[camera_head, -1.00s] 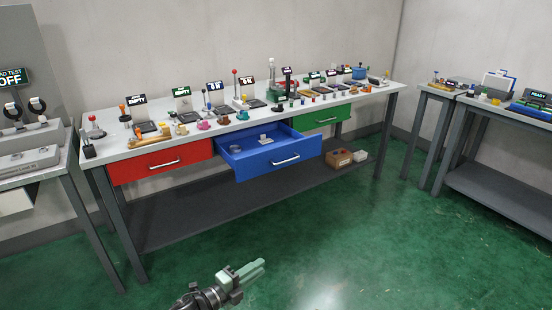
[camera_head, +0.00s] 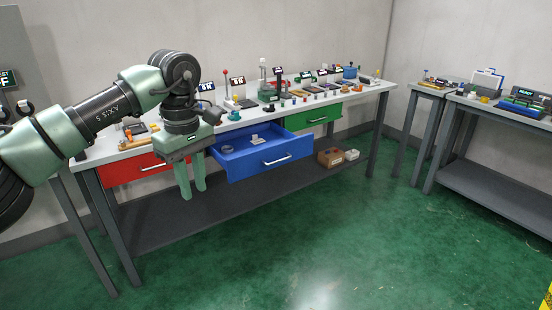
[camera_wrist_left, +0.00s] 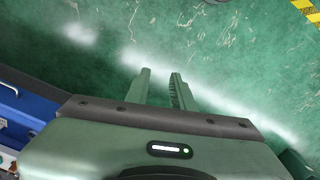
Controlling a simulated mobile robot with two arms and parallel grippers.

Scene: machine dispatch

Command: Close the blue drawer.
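The blue drawer (camera_head: 262,158) is pulled out from the middle of the workbench, with a silver bar handle (camera_head: 278,160) on its front. A dark round piece (camera_head: 227,149) and a small light piece (camera_head: 257,140) lie inside it. My left gripper (camera_head: 193,195) points down, left of the drawer and in front of the red drawer (camera_head: 132,169). Its two fingers are apart with nothing between them, as the left wrist view (camera_wrist_left: 158,74) also shows. The blue drawer's edge (camera_wrist_left: 22,108) shows at the left of that view. My right gripper is not in view.
The workbench (camera_head: 377,88) carries many small items and signs. The green drawer (camera_head: 318,115) looks shut. A brown box (camera_head: 330,157) sits on the lower shelf (camera_head: 215,205). Another table (camera_head: 505,108) stands at right. The green floor (camera_head: 320,240) in front is clear.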

